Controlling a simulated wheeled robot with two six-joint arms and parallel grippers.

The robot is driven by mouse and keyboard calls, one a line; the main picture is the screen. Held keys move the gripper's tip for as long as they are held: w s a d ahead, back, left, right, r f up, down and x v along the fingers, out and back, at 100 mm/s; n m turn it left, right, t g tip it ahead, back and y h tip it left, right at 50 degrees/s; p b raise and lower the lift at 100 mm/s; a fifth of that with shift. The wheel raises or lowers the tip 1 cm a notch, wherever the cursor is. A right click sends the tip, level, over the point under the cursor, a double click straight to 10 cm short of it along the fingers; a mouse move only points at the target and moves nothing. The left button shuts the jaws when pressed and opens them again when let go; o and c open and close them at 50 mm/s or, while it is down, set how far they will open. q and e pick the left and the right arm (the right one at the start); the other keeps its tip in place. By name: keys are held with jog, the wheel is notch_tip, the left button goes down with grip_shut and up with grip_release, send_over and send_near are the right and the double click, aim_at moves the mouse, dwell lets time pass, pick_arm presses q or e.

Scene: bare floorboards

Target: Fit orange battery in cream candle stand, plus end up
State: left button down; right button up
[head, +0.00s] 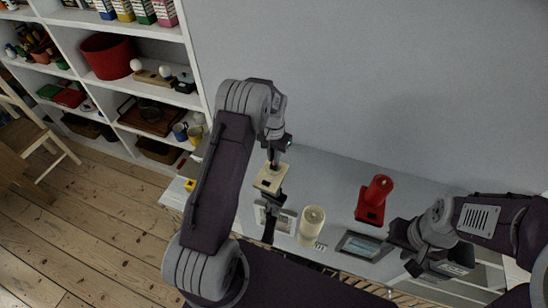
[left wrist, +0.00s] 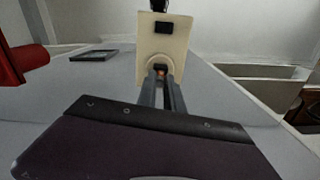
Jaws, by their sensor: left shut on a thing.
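My left gripper (head: 273,160) is over the table and also shows in the left wrist view (left wrist: 161,84). It is shut on a small orange thing (left wrist: 160,72), likely the orange battery, mostly hidden between the fingers. The cream candle stand (head: 266,181) is right at the fingertips. In the left wrist view it is a cream block (left wrist: 170,45) with a dark square and a dark opening near the orange piece. I cannot tell whether the battery is in the opening, nor see its plus end. My right gripper (head: 418,266) is low at the right, its jaws unclear.
A cream cylinder (head: 312,222) stands on the pale table (head: 325,172). A red object (head: 373,200) stands to its right. A dark framed panel (head: 362,246) lies near the right arm. A white shelf with many items is at the left. The table's back middle is clear.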

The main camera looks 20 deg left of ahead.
pick_arm(q)
jog(key=shift+f, duration=0.5)
jog(key=shift+w, duration=0.1)
jog(key=shift+f, duration=0.1)
jog(key=c, duration=1.5)
grip_release()
notch_tip(320, 180, up, 12)
jog(key=s+d, duration=0.2)
jog(key=s, duration=0.5)
jog(key=s+d+f+n, duration=0.1)
jog(key=s+d, duration=0.1)
jog(key=s, duration=0.5)
jog(key=s+d+n+t, duration=0.1)
jog(key=s+d, duration=0.1)
jog(key=s, duration=0.6)
jog(key=shift+d+f+b, duration=0.15)
jog(key=shift+d+b, duration=0.1)
jog(key=shift+b, duration=0.15)
